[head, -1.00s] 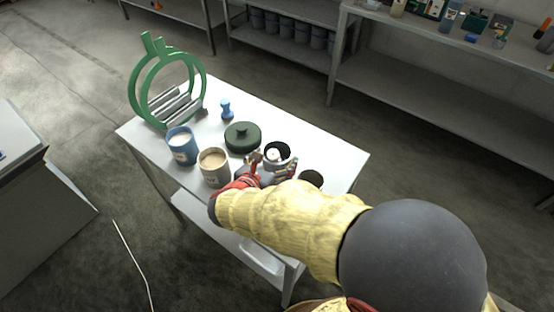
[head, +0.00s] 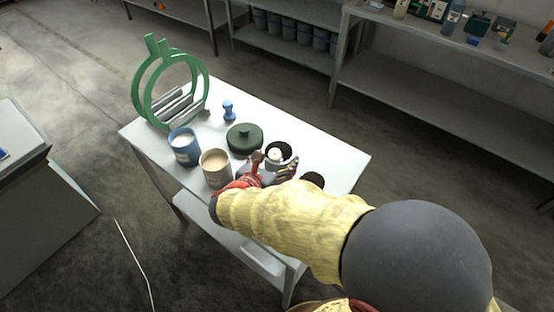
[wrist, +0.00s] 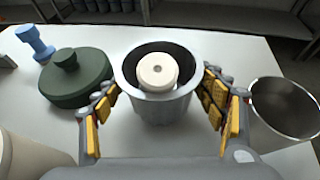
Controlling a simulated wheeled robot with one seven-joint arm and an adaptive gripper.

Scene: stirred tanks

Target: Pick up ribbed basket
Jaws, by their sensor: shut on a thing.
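The ribbed basket appears to be the grey round container (wrist: 157,110) with a dark inside; ribs cannot be made out. It stands upright, and a cream cylinder with a small centre hole (wrist: 157,70) sits inside it. My gripper (wrist: 160,92) is shut on the container, with yellow-padded fingers on its left and right sides. In the head view the container (head: 290,149) is partly hidden by my gripper (head: 273,167). Whether its base touches the white table (head: 318,150) is hard to tell.
An empty metal cup (wrist: 285,108) is close on the right. A green ring stand (head: 140,95) fills the far end.

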